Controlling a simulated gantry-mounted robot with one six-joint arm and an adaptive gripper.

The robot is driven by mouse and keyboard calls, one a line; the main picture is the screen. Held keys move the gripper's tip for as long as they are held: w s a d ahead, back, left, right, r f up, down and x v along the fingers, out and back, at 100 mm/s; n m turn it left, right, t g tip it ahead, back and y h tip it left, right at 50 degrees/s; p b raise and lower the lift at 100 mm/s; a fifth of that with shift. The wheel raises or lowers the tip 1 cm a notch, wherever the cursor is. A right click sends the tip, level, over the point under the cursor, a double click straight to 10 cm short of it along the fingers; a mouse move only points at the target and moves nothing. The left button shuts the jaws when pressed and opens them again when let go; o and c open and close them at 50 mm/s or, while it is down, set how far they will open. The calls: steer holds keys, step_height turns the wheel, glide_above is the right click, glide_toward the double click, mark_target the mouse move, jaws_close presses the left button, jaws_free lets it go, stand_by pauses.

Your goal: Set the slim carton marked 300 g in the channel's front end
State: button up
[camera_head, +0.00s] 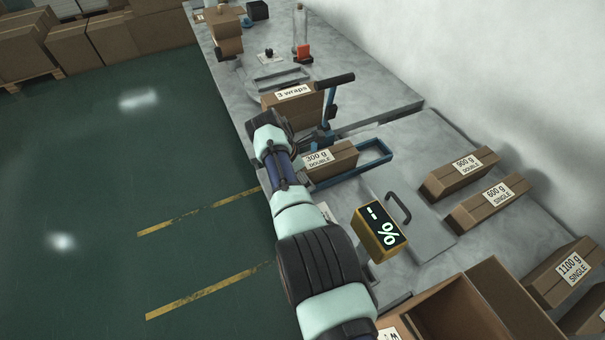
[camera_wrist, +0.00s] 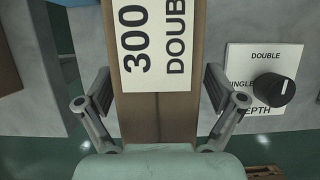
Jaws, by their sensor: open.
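The slim carton marked 300 g DOUBLE (camera_head: 333,165) lies flat at the left end of a blue-railed channel (camera_head: 375,148) in the head view. The channel's right end is empty, and my arm hides the carton's left end. In the wrist view the carton (camera_wrist: 157,110) runs lengthwise up the middle with its label upward. My gripper (camera_wrist: 157,90) is open, one finger on each side of the carton with a gap on both sides. In the head view my arm hides the gripper.
A depth dial (camera_wrist: 272,89) sits right of the carton. A blue lever press (camera_head: 329,108) and a "3 wraps" carton (camera_head: 300,112) stand behind the channel. A yellow display box (camera_head: 380,232) is in front. Labelled cartons (camera_head: 460,172) line the right, near an open box (camera_head: 440,315).

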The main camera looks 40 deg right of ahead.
steer(key=v, duration=1.1)
steer(key=shift+a+r, duration=0.2)
steer(key=shift+r, duration=0.1)
steer(key=a+f+m+t+y+p, duration=0.1)
steer(key=a+f+m+t+p, duration=0.15)
steer(key=a+m+t, duration=0.9)
steer(key=s+a+r+m+t+y+p, duration=0.1)
steer(key=s+a+r+m+y, duration=0.1)
steer(key=s+a+r, duration=0.35)
steer(key=s+a+r+m+t+y+p, duration=0.1)
steer(key=s+a+r, duration=0.2)
steer(key=s+a, duration=0.55)
step_height(320, 180, up, 39)
steer(key=s+p, duration=0.1)
steer(key=p, duration=3.6)
steer(key=shift+s+a+m+p, duration=0.25)
steer(key=shift+m+p, duration=0.15)
steer(key=shift+m, duration=0.05)
